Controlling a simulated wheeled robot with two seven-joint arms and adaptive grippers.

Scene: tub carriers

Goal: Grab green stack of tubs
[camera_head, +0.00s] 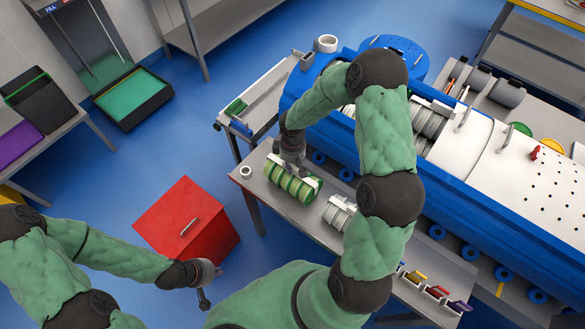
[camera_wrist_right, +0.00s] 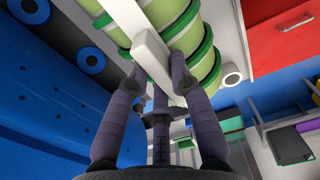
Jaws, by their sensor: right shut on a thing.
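The green stack of tubs (camera_head: 292,184) lies on its side on the grey table, in a carrier with a pale bar along its top. My right gripper (camera_head: 291,160) is above the stack. In the right wrist view the green stack (camera_wrist_right: 205,48) fills the top middle, and my right gripper (camera_wrist_right: 163,88) is shut on the white bar (camera_wrist_right: 150,52) of its carrier, one finger on each side. My left gripper (camera_head: 205,290) is low near the red cabinet, away from the tubs; its finger opening is too small to tell.
A grey-white stack of tubs (camera_head: 338,212) lies to the right on the same table (camera_head: 257,187). A small white roll (camera_head: 246,172) stands near the table's left end. The large blue machine (camera_head: 455,205) runs behind the table. A red cabinet (camera_head: 180,215) stands on the floor at left.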

